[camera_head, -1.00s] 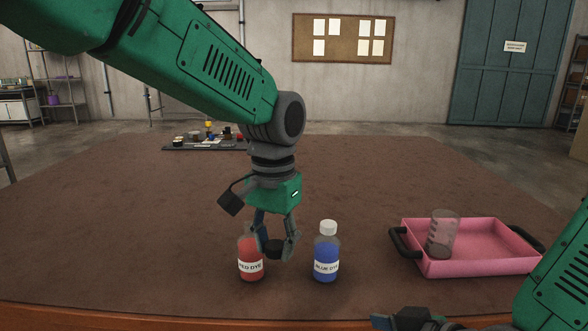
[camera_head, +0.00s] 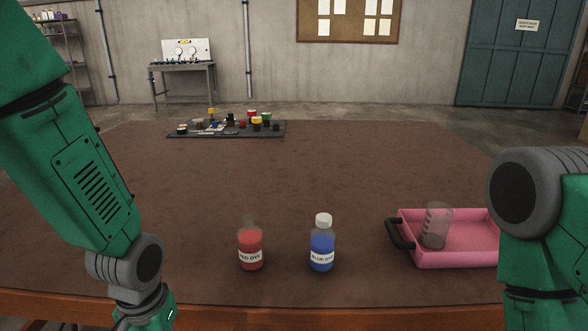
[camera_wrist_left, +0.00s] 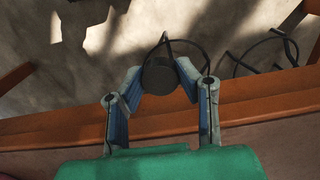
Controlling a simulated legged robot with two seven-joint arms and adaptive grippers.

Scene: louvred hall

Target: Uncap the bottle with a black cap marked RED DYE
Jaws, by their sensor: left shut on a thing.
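The RED DYE bottle (camera_head: 250,248) stands upright on the table, with red liquid and a clear, bare neck with no cap on it. My left gripper (camera_wrist_left: 159,80) is shut on a round black cap (camera_wrist_left: 158,72) in the left wrist view. The gripper is by the table edge, with floor showing beyond it. In the head view my left arm comes down at the left and its gripper is below the frame. My right arm is at the right edge, its gripper out of view.
A BLUE DYE bottle (camera_head: 322,244) with a white cap stands right of the red one. A pink tray (camera_head: 455,258) with a clear beaker (camera_head: 436,226) is further right. A dark board (camera_head: 226,130) with small parts lies at the back. The table's middle is clear.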

